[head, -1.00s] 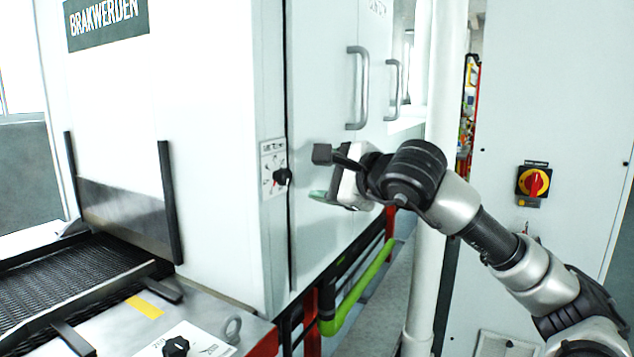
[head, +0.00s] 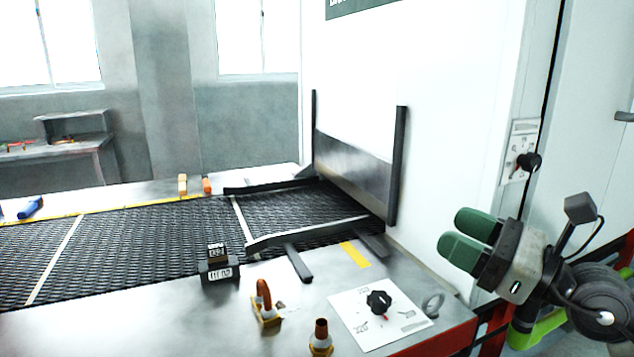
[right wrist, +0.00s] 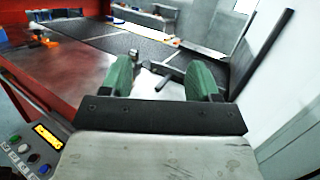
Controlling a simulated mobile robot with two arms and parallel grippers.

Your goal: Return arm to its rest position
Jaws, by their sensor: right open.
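My right gripper (head: 470,238) is at the right of the head view, in front of the white machine and to the right of the belt table's corner. Its two green fingers are apart, with nothing between them. The fingers also show apart in the right wrist view (right wrist: 163,78), with the table and belt beyond them. My right arm comes in from the lower right edge of the head view. My left gripper is not in view.
The black mesh belt (head: 130,245) runs into the white machine (head: 450,80). A selector knob (head: 528,162) is on the machine's side, close to my right gripper.

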